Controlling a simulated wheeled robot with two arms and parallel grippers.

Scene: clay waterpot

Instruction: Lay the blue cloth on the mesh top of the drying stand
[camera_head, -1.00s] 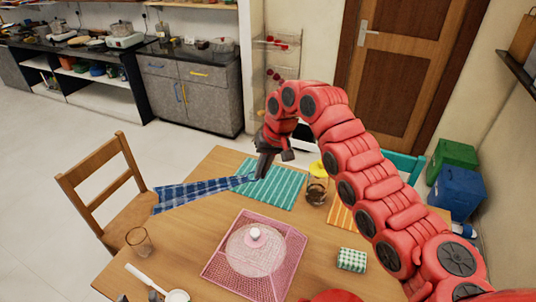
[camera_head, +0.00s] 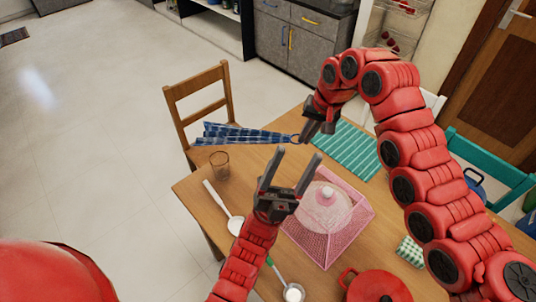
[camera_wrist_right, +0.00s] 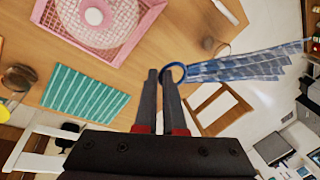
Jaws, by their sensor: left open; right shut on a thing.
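The blue checked cloth (camera_head: 238,135) hangs stretched out to the left from my right gripper (camera_head: 308,134). In the right wrist view the cloth (camera_wrist_right: 240,67) ends in a dark blue ring (camera_wrist_right: 175,73) at the fingertips, and the right gripper (camera_wrist_right: 160,75) is shut on this end. The pink mesh stand (camera_head: 314,244) is on the wooden table; it also shows in the right wrist view (camera_wrist_right: 130,44). A round lid-like piece with a knob shows at its middle. My left gripper (camera_head: 297,155) is open and empty, just left of the stand, fingers pointing up the picture.
A teal striped mat (camera_head: 347,150) lies beyond the stand. A glass (camera_head: 220,165) and a white spoon (camera_head: 218,197) are at the left table edge. A red pot (camera_head: 375,287) and a green checked block (camera_head: 410,251) are near the front. A wooden chair (camera_head: 198,92) stands behind.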

